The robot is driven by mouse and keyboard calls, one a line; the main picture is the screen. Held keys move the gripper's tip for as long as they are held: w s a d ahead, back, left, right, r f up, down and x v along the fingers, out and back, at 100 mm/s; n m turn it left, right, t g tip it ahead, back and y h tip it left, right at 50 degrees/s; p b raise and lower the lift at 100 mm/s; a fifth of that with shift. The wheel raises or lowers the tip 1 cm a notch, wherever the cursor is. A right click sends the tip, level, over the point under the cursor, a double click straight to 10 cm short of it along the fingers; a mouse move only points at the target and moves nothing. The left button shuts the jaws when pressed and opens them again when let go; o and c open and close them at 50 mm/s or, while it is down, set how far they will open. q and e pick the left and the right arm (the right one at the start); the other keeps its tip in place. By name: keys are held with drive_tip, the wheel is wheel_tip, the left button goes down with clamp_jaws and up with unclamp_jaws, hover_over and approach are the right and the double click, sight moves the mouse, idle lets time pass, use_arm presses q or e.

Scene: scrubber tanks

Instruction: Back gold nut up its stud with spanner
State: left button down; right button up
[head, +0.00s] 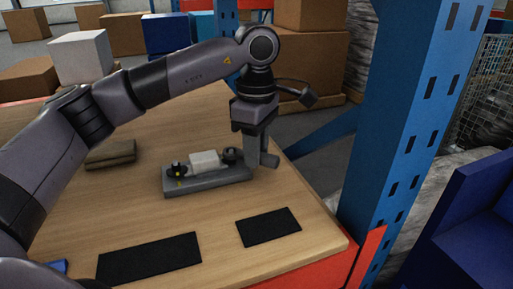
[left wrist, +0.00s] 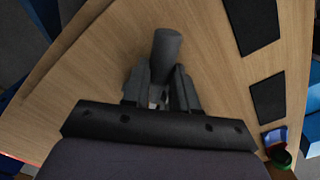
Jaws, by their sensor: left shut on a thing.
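A grey fixture (head: 215,186) lies on the wooden table. It bears a white block (head: 205,160) and a dark round fitting at its left end (head: 176,170) and another at its right end (head: 230,155). Small yellow marks show near the left fitting; I cannot make out the gold nut or its stud for sure. My left gripper (head: 258,150) points down at the fixture's right end. It is shut on a dark grey cylindrical piece, which shows in the left wrist view (left wrist: 166,48). I cannot tell whether this is the spanner. My right gripper is not in view.
Two black mats, a long one (head: 150,260) and a small one (head: 268,227), lie on the near table. A brownish block (head: 110,154) lies at left. A blue rack post (head: 405,110) stands beyond the right edge. Cardboard boxes (head: 310,55) stand behind.

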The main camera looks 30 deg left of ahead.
use_arm(q)
drive_tip(key=shift+r+p, duration=0.5)
drive_tip(key=shift+r, duration=0.2)
